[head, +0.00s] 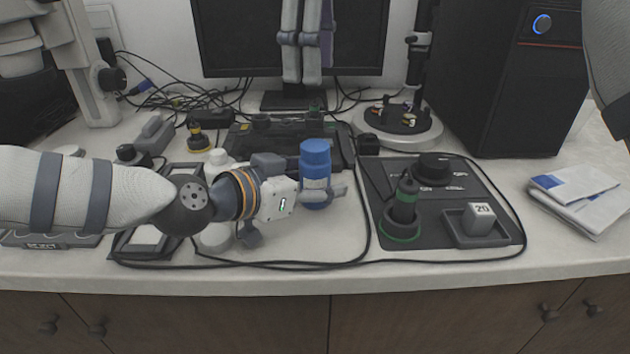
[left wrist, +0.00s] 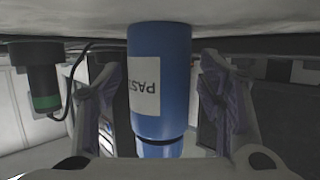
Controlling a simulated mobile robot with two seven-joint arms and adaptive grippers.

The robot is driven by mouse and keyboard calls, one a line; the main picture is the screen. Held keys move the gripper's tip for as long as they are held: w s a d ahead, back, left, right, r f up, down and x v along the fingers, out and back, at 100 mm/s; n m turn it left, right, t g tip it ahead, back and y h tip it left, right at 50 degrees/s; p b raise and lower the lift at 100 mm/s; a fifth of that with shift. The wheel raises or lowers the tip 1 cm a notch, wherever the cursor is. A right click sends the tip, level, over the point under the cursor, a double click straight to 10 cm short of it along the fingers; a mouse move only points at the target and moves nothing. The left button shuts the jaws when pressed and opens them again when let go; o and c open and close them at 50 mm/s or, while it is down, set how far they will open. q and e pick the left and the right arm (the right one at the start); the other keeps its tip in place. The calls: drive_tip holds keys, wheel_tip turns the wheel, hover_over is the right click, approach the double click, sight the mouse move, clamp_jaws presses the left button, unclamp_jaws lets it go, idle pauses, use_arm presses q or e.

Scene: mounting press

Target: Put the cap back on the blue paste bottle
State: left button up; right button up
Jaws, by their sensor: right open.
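The blue paste bottle (head: 315,185) stands upright on the worktop, with a white label. A wide blue cap (head: 315,152) appears to sit on its top; I cannot tell if it is tight. My left gripper (head: 328,192) reaches in from the left, low on the bottle, with one finger on each side.
A dark control panel (head: 460,180) with a green-ringed black post (head: 404,210) and a block marked 20 (head: 478,218) lies right of the bottle. A round stand (head: 400,130) and a monitor (head: 230,40) are behind. Cables run along the front of the worktop.

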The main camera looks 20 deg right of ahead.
use_arm(q)
drive_tip(key=v, duration=1.2)
